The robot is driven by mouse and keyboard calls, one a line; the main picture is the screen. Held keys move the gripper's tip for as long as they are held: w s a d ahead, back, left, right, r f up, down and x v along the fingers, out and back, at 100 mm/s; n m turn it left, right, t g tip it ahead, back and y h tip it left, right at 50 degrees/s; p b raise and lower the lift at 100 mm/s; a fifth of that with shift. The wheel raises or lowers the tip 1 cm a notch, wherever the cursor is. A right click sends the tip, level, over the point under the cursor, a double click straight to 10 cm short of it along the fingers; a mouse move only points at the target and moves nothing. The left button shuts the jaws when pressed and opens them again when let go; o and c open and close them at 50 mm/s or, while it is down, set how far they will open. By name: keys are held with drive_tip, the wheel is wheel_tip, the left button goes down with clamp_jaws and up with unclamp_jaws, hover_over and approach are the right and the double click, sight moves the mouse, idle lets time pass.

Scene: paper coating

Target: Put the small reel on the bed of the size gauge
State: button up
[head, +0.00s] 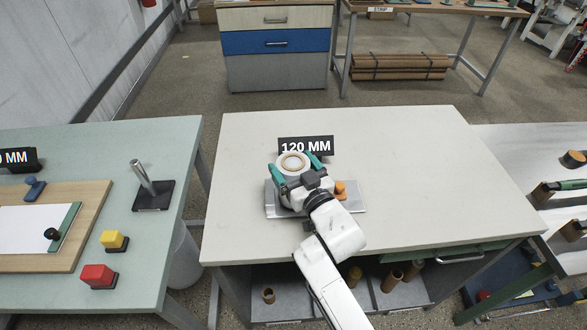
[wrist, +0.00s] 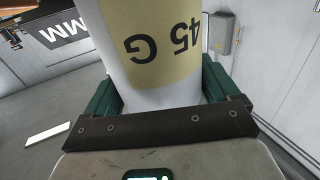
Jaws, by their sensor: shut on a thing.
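The small reel (head: 292,162) is white with a brown core ring on its top end. In the wrist view the reel (wrist: 160,60) carries a tan band reading "45 G". My gripper (head: 295,168) is shut on the reel, one green finger on each side. The reel looks upright and is over the size gauge, whose grey bed (head: 272,200) shows at the left, with an orange part (head: 340,189) at the right. My gripper hides the reel's lower end and much of the bed, so I cannot tell whether they touch.
A black "120 MM" sign (head: 306,146) stands just behind the reel. The pale tabletop (head: 420,170) is clear on both sides. A green table (head: 150,240) on the left holds a black stand with a metal post (head: 143,178). Brown cores (head: 391,281) stand on the shelf below.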

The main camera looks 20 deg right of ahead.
drive_tip(key=shift+f, duration=0.3)
drive_tip(key=shift+f, duration=0.15)
drive_tip(key=o, duration=1.4)
drive_tip(key=shift+r, duration=0.25)
drive_tip(key=s+b, duration=0.3)
drive_tip(key=s, duration=0.9)
drive_tip(key=shift+d+b, duration=0.4)
drive_tip(key=shift+d, duration=0.05)
